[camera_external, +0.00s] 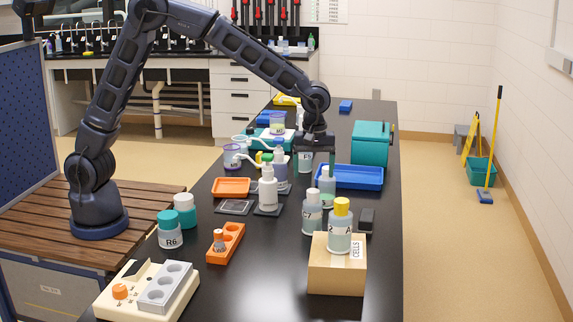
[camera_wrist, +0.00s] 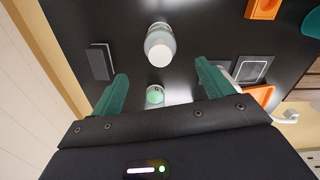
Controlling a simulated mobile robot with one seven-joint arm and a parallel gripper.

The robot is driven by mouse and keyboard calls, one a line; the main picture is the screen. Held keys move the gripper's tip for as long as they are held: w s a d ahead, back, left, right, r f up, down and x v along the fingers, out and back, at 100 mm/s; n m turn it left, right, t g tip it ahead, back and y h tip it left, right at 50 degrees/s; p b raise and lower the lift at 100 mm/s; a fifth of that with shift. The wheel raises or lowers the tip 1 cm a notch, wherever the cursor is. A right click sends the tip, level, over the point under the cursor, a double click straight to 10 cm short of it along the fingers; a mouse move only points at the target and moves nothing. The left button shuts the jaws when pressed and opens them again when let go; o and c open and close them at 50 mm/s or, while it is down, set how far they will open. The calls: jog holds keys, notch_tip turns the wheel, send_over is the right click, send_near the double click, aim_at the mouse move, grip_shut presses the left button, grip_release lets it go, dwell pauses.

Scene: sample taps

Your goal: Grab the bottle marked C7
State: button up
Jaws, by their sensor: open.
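The bottle marked C7 (camera_external: 312,212) is clear with a pale grey cap and stands upright on the black bench, left of and behind the wooden block. My gripper (camera_external: 317,160) is open above the bench, farther back and higher than this bottle, and apart from it. A similar bottle (camera_external: 327,186) stands just behind it. In the wrist view, my open fingers (camera_wrist: 163,82) point towards a bottle with a pale cap (camera_wrist: 160,45), probably C7, though no label is readable there. A green-capped bottle (camera_wrist: 155,95) shows between the fingers, partly hidden by my gripper.
A white pump bottle (camera_external: 268,190) and orange rack (camera_external: 226,243) stand left. A blue tray (camera_external: 362,178) lies behind.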

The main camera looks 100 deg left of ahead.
aim_at(313, 201)
notch_tip(313, 201, down, 11)
jog(key=shift+r, duration=0.15)
jog(key=c, duration=1.5)
